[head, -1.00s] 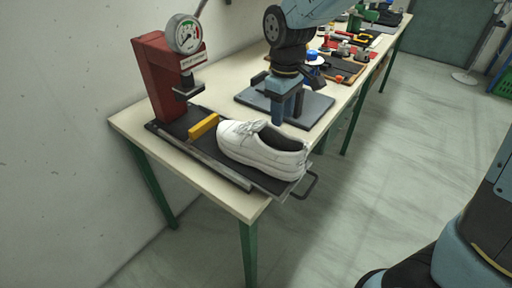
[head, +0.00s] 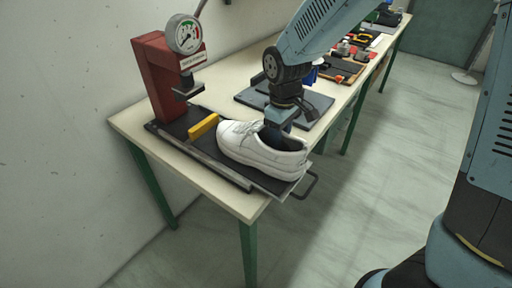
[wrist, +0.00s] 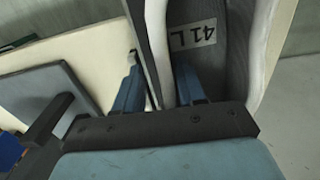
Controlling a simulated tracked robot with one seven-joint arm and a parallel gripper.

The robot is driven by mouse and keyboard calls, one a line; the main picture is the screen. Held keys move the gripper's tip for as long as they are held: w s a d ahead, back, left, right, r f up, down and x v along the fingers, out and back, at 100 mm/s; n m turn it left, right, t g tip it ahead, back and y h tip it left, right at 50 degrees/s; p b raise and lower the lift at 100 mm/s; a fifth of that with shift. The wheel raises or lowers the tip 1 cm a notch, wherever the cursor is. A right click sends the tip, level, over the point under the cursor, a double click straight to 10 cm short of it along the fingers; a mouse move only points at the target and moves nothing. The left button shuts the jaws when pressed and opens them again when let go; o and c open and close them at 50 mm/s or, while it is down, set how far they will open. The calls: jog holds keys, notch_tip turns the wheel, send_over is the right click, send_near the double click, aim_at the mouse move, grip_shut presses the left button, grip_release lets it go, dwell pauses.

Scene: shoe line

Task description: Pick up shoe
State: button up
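A white lace-up shoe (head: 255,155) sits on the black sliding plate of the press, toe to the left and heel to the right. My gripper (head: 278,130) is down at the shoe's opening. In the wrist view, my gripper (wrist: 158,85) is open, with one finger on each side of the shoe's side wall (wrist: 158,40). The right finger is inside the shoe and the left one outside. Small gaps seem to show between fingers and wall. The insole (wrist: 205,60) carries a label reading "41 L". The fingertips are partly hidden in the head view.
A red press (head: 160,75) with a dial gauge stands left of the shoe, beside a yellow bar (head: 204,126). A dark grey plate (head: 310,106) lies behind the shoe. The plate's handle (head: 308,187) sticks out past the table (head: 225,197). Tools lie farther back.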

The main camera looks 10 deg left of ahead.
grip_shut()
dwell(0.6)
jog(key=shift+r, duration=0.6)
jog(key=s+d+r, duration=0.4)
jog(key=s+r, duration=0.8)
jog(key=s, duration=0.1)
jog(key=w+a, duration=0.2)
jog(key=w, duration=0.2)
jog(key=w+a, duration=0.3)
jog(key=w, duration=0.1)
jog(key=w+a, duration=0.3)
jog(key=w, duration=0.2)
jog(key=shift+w+a+f, duration=0.1)
send_over(264, 141)
jog(key=shift+f, duration=6.05)
